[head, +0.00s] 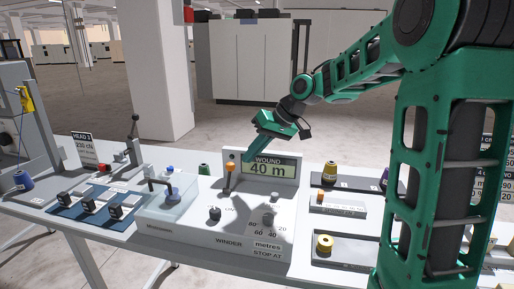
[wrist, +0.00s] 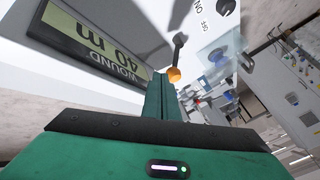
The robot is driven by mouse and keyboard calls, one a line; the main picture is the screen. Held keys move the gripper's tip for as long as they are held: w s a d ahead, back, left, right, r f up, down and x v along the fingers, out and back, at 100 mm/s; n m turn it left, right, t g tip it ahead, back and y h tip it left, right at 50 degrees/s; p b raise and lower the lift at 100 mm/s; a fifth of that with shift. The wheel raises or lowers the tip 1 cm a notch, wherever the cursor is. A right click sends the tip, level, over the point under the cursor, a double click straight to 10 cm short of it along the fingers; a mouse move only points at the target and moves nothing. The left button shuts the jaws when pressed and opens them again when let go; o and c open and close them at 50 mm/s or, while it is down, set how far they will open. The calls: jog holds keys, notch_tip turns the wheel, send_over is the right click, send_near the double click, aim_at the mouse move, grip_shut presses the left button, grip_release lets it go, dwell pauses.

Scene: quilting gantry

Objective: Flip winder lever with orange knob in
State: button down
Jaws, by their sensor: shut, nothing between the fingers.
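The winder lever is a dark stem with an orange knob (head: 230,167), standing upright at the left of the winder's display panel in the head view. In the wrist view the orange knob (wrist: 175,75) shows just beyond and right of the fingertips, its stem running up the picture. My gripper (head: 248,156) is shut and empty, pointing down in front of the display, slightly right of and above the knob. In the wrist view the green fingers of my gripper (wrist: 160,80) are together. I cannot tell whether they touch the knob.
The winder display (head: 271,168) reads "WOUND 40 m", close behind the gripper. A dark selector knob (head: 214,213) and a round dial (head: 268,220) sit on the winder top (head: 242,221).

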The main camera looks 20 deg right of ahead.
aim_at(230, 167)
jog(key=shift+x, duration=1.7)
jog(key=shift+d, duration=0.2)
jog(key=shift+s+a, duration=0.1)
jog(key=shift+a, duration=0.15)
jog(key=shift+s+a+r+t, duration=0.1)
jog(key=shift+s+r+t, duration=0.1)
jog(key=shift+t, duration=0.1)
